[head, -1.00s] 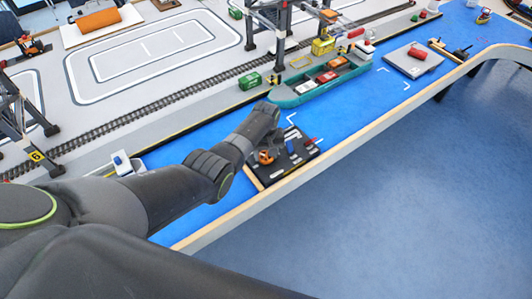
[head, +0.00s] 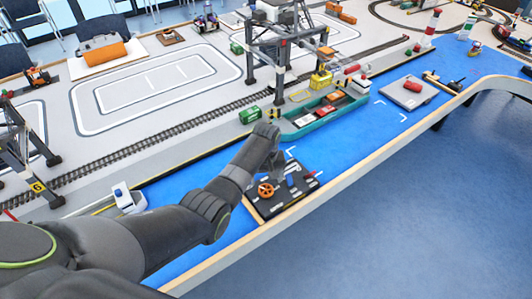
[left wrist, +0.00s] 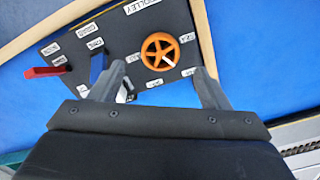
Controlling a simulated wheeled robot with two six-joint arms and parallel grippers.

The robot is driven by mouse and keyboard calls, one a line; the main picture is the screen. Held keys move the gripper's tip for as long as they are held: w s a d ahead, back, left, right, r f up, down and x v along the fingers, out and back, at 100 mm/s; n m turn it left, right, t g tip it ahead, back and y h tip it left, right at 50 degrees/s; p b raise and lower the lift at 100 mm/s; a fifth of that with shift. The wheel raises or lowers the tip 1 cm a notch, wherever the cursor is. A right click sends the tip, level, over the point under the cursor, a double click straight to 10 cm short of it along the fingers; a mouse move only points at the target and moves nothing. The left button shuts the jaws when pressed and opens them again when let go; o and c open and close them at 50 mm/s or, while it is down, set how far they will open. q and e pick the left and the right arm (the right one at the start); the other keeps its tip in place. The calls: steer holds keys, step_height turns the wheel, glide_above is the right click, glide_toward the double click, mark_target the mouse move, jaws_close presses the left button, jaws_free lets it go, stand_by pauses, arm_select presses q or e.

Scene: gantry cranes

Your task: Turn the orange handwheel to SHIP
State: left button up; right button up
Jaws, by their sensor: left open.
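The orange handwheel (head: 266,190) is on a dark control panel (head: 268,212) at the table's front edge. In the left wrist view the handwheel (left wrist: 160,51) shows several spokes and a white pointer mark, with small white labels around it too small to read surely. My left gripper (head: 279,175) is above the panel. In the left wrist view its two fingers (left wrist: 160,80) are apart, with the handwheel ahead between and beyond the tips, and nothing is held. Whether they touch the wheel is not clear. My right gripper is not in view.
A blue lever (left wrist: 97,66) and a red lever (left wrist: 45,72) stand beside the wheel on the panel. A teal ship (head: 325,115) lies on the blue water behind. A gantry crane (head: 283,55) stands beyond it. The floor in front is free.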

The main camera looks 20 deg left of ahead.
mark_target(266, 189)
arm_select(q)
step_height(266, 189, up, 12)
steer(key=b, duration=0.1)
steer(key=shift+c, duration=0.3)
stand_by(3.2)
